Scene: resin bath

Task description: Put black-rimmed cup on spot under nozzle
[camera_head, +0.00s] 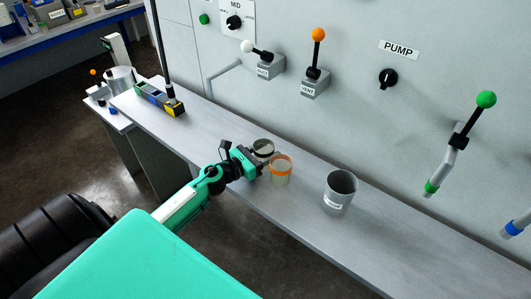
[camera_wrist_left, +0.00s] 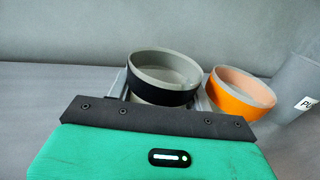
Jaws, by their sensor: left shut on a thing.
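The black-rimmed cup (camera_head: 263,146) is pale with a black band at its rim. I cannot tell whether the cup touches the shelf. A green-tipped nozzle (camera_head: 437,178) comes from the wall at the right, and a blue-tipped nozzle (camera_head: 515,225) sits at the right edge. No marked spot under either is visible. My right gripper is not in view.
An orange-rimmed cup (camera_head: 281,170) stands close beside the held cup, to its right. A larger grey labelled beaker (camera_head: 339,192) stands further right. The shelf (camera_head: 395,235) is clear beyond it. Wall levers (camera_head: 316,62) and a PUMP knob (camera_head: 388,79) are above.

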